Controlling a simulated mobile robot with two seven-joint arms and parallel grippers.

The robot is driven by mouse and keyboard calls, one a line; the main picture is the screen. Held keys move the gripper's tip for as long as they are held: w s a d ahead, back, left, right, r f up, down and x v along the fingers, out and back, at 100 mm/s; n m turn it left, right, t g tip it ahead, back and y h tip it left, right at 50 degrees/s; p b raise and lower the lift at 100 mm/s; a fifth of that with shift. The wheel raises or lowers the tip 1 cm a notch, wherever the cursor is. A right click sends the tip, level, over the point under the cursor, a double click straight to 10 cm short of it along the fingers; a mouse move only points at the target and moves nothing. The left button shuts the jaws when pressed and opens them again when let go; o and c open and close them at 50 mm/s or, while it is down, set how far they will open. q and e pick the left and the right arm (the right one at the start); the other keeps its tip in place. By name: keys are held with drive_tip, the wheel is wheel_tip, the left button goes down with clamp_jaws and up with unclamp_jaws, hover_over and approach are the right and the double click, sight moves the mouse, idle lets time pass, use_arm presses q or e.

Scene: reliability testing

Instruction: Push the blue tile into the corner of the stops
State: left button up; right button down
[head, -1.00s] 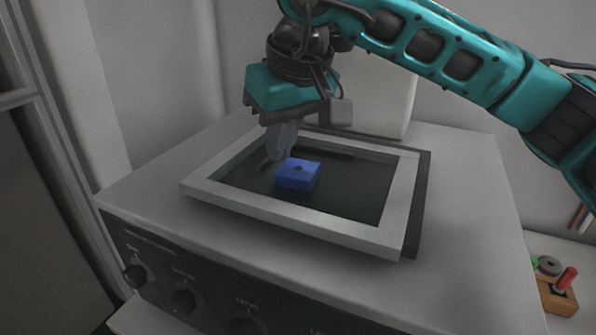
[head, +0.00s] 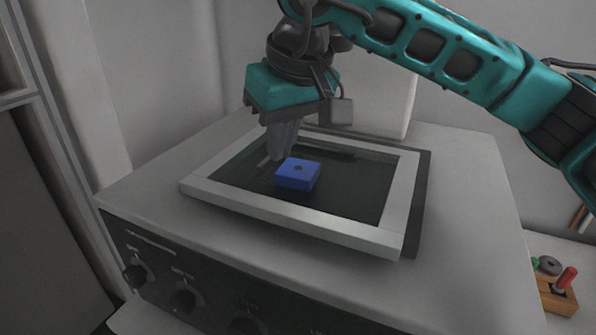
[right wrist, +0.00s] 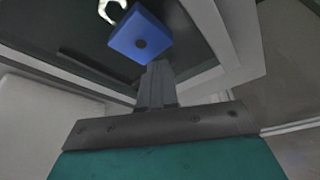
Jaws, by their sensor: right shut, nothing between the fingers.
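The blue tile (head: 298,174), a square block with a dark round hole in its top, lies flat on the dark floor of a light-framed tray (head: 400,205). My right gripper (head: 277,157) is shut and empty, pointing down into the tray at the tile's back left side. In the right wrist view the tile (right wrist: 141,36) is just beyond the shut fingertips (right wrist: 157,68); I cannot tell whether they touch it. A dark bar (head: 328,153) lies along the back of the tray; I cannot tell whether it is one of the stops. My left gripper is out of view.
The tray sits on a grey box-like machine (head: 465,200) with knobs on its front. A wooden block with a red peg (head: 567,279) is at the lower right. A pale upright panel (head: 385,100) stands behind the tray. A whitish hook shape (right wrist: 112,10) shows beside the tile.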

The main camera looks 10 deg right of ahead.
sight(330, 185)
idle(0.4)
drive_tip(key=shift+d, duration=0.1)
drive_tip(key=shift+s+d, duration=0.25)
drive_tip(key=s+d, duration=0.1)
drive_tip(key=s+d+b, duration=0.1)
drive_tip(key=d, duration=0.1)
drive_tip(key=s+d+b, duration=0.1)
drive_tip(key=d, duration=0.1)
drive_tip(key=shift+s, duration=0.2)
drive_tip(key=shift+s+d+b, duration=0.35)
drive_tip(key=shift+s+d, duration=0.05)
drive_tip(key=shift+d, duration=0.2)
drive_tip(key=shift+f+b, duration=1)
drive_tip(key=shift+f, duration=0.15)
drive_tip(key=shift+a+r, duration=0.1)
drive_tip(key=shift+r, duration=0.05)
